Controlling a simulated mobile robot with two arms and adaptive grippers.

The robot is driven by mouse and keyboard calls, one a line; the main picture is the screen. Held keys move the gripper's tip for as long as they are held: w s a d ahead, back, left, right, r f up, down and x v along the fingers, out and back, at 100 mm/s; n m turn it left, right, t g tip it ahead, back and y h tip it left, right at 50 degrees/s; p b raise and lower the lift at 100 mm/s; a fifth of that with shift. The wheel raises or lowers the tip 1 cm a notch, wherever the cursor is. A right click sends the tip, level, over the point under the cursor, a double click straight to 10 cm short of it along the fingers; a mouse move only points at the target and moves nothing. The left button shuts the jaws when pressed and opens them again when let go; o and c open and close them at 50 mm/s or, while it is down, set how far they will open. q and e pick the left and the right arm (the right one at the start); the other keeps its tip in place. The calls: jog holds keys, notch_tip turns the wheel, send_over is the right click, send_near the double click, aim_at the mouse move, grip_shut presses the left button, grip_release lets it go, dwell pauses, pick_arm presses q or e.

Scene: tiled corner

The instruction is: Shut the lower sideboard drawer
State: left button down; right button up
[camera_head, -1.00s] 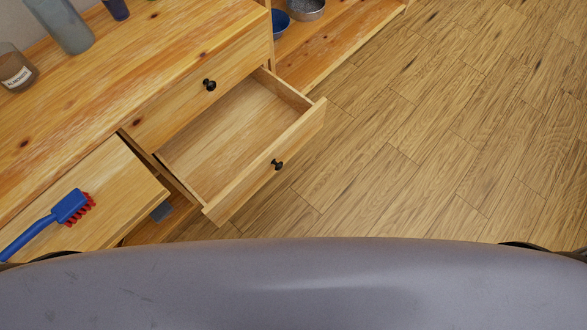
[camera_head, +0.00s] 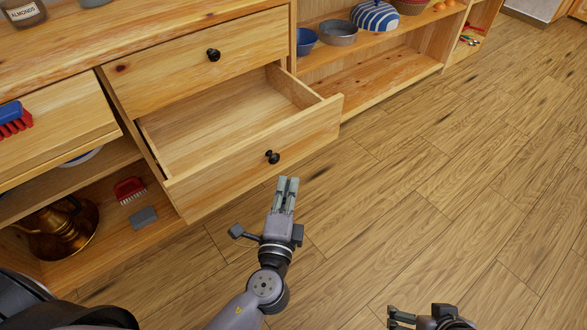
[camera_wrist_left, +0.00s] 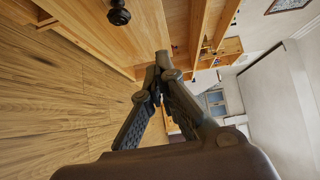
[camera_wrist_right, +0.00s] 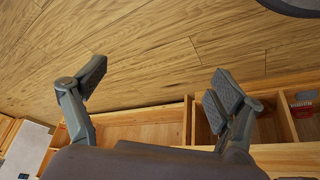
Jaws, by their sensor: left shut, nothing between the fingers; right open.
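The lower sideboard drawer (camera_head: 255,155) is pulled well out and looks empty, with a round black knob (camera_head: 272,157) on its front. The closed upper drawer (camera_head: 205,62) is above it in the wooden sideboard. My left gripper (camera_head: 286,183) is shut and empty, just in front of the lower drawer's front, a little below and right of the knob. In the left wrist view a black knob (camera_wrist_left: 119,15) shows at the top, left of the shut fingers (camera_wrist_left: 157,65). My right gripper (camera_head: 398,318) is at the bottom edge, away from the drawer; its fingers are spread open in the right wrist view (camera_wrist_right: 155,95).
A red brush (camera_head: 130,189), a grey item (camera_head: 144,217) and a copper vessel (camera_head: 62,230) stand in the lower left compartment. Open shelves with bowls (camera_head: 337,32) are at the back right. The wooden floor (camera_head: 450,150) to the right is clear.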

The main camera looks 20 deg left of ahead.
aim_at(270, 138)
pick_arm(q)
jog(key=shift+w+a+p, duration=0.15)
jog(key=shift+w+a, duration=0.6)
jog(key=shift+w, duration=1.3)
jog(key=shift+w+a+p, duration=0.1)
jog(key=shift+w+a, duration=0.65)
jog(key=shift+w, duration=1.35)
jog(key=shift+w+a+p, duration=0.15)
jog(key=shift+w+a, duration=0.6)
jog(key=shift+w, duration=1.3)
pick_arm(e)
jog(key=shift+s+d+g, duration=0.15)
jog(key=shift+s+g, duration=0.15)
jog(key=shift+s, duration=0.3)
jog(key=shift+s+d+g, duration=0.15)
jog(key=shift+s+g, duration=0.15)
jog(key=shift+s, duration=0.25)
pick_arm(q)
jog(key=shift+r, duration=0.1)
